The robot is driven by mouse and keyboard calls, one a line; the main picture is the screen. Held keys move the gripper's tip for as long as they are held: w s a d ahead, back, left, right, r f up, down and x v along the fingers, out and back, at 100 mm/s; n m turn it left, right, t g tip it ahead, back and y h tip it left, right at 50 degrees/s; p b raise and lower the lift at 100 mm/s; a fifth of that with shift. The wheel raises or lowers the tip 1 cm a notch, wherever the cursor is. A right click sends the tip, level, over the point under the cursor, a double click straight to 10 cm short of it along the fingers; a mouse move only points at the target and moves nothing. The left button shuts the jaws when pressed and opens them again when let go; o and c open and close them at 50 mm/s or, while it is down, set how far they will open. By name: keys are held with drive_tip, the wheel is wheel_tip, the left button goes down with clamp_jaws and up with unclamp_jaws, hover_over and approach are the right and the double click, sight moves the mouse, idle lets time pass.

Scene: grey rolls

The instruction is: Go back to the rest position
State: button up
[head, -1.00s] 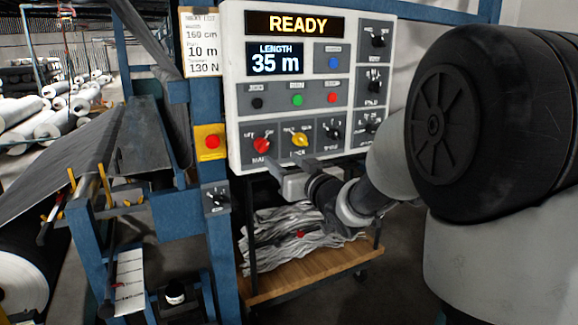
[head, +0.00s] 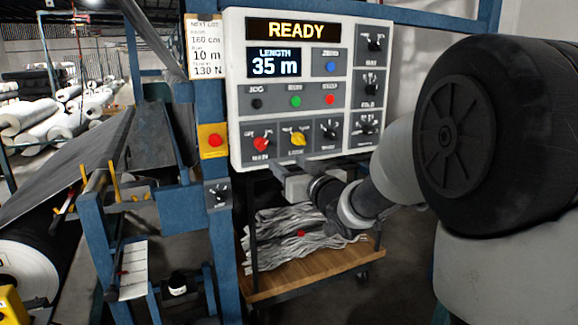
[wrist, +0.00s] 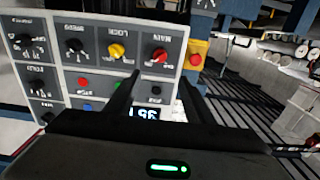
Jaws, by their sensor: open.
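My gripper (head: 290,180) hangs in front of the lower edge of the white and grey control panel (head: 235,90), below its bottom row of knobs. In the wrist view my gripper (wrist: 160,80) has its two dark fingers spread apart, with nothing between them. The panel appears upside down there, with the red main knob (wrist: 160,55) and yellow lock knob (wrist: 117,50) beyond the fingers. My arm bends in from the right of the head view. The head view shows "READY" on the upper display (head: 297,30) and 35 m on the length display (head: 274,62).
A blue frame post (head: 222,255) stands left of the panel, with a red button on a yellow box (head: 212,141). A wooden-shelved cart (head: 320,275) with grey scraps stands below my gripper. Dark sheet and a large roll (head: 25,265) are at left.

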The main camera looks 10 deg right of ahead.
drive_tip(key=s+d+f+m+g+h, duration=0.2)
drive_tip(key=s+d+m+g+h, duration=0.3)
drive_tip(key=s, duration=0.7)
drive_tip(key=s+f+n+g, duration=0.1)
drive_tip(key=s+f+g, duration=0.25)
drive_tip(key=s, duration=0.95)
drive_tip(key=s+f+n+g, duration=0.1)
drive_tip(key=s+f+g, duration=0.3)
drive_tip(key=s, duration=0.8)
wheel_tip(320, 180, up, 18)
drive_tip(key=p, duration=1.8)
drive_tip(key=shift+a+t+h+p, duration=0.3)
drive_tip(key=shift+t+p, duration=0.05)
drive_tip(key=shift+t, duration=0.1)
